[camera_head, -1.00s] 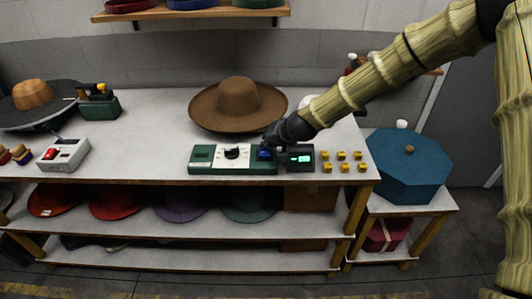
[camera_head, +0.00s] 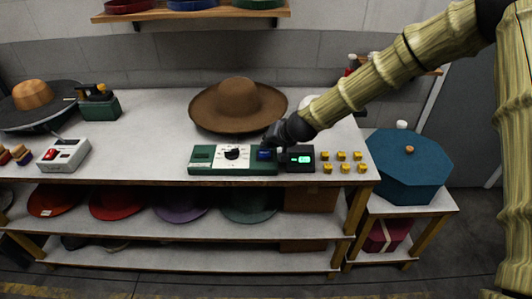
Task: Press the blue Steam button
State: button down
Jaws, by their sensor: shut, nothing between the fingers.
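The blue Steam button (camera_head: 264,155) sits at the right end of a green control panel (camera_head: 203,166) near the front edge of the bench. The panel has a white dial face with a black knob (camera_head: 232,154). My gripper (camera_head: 270,147) is dark and shut, with nothing held. Its tip is at the far edge of the blue button, and I cannot tell whether it touches. Part of the button is hidden by the fingers.
A black box with a lit green display (camera_head: 300,158) stands right of the panel, beside several small yellow blocks (camera_head: 343,162). A brown hat (camera_head: 239,103) lies behind. A grey box with a red switch (camera_head: 64,154) stands left. Bench between is clear.

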aim_at(267, 151)
jog(key=shift+f, duration=0.2)
jog(key=shift+f+b, duration=0.25)
jog(key=shift+b, duration=0.05)
jog(key=shift+f+b, duration=0.3)
jog(key=shift+f, duration=0.2)
dwell(0.9)
jog(key=shift+r, duration=0.1)
jog(key=shift+r+p, duration=0.6)
jog(key=shift+r, duration=0.25)
jog(key=shift+r+p, duration=1.55)
jog(key=shift+r, duration=0.95)
